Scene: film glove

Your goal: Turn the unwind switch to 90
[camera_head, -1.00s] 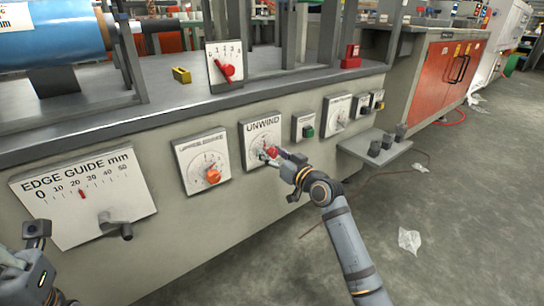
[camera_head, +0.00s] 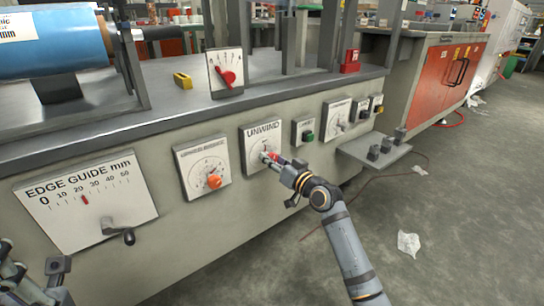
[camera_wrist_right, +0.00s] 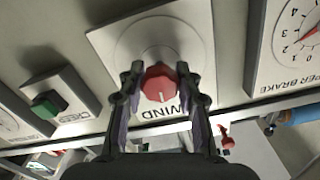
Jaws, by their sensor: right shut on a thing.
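The unwind switch is a red round knob with a white pointer line; it shows in the wrist view (camera_wrist_right: 158,84), on a white plate (camera_wrist_right: 125,42) lettered UNWIND. In the head view the unwind plate (camera_head: 251,144) is on the machine's front, and the gripper hides most of its knob. My right gripper (camera_head: 270,158) reaches it from the lower right. In the wrist view its fingers (camera_wrist_right: 160,78) stand on both sides of the knob, shut on it. The angle cannot be read. My left gripper (camera_head: 40,286) is partly in view at the lower left, away from the switch.
A grey shelf (camera_head: 362,150) juts out at the right.

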